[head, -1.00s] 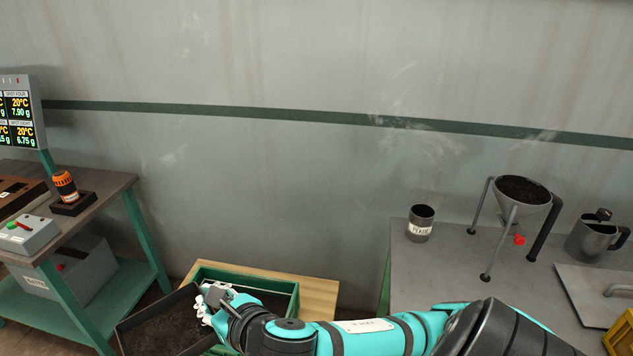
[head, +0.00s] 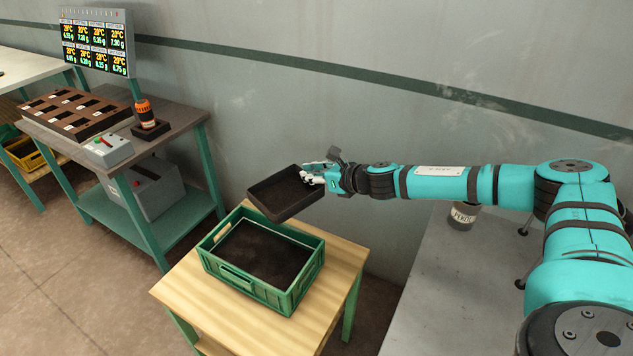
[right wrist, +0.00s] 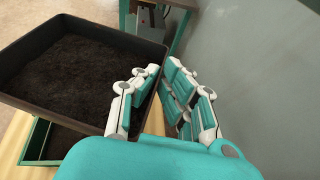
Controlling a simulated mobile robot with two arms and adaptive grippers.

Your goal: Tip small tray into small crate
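The small tray (head: 285,193) is a dark shallow box, held raised above the back part of the crate and appearing tilted in the head view. In the right wrist view the tray (right wrist: 70,85) holds dark soil. The small crate (head: 246,283) is green, stands on a wooden table and has a dark soil-like surface inside. Part of the crate (right wrist: 36,146) shows below the tray in the right wrist view. My right gripper (head: 318,176) is shut on the tray's right side wall, with fingers (right wrist: 158,92) on both sides of it. My left gripper is not in view.
The wooden table (head: 208,313) has bare margins around the crate. A grey bench (head: 425,300) with a labelled cup (head: 463,216) is at right. A bench at left holds a brown compartment tray (head: 75,112), a control box (head: 108,150) and an orange-black device (head: 144,112).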

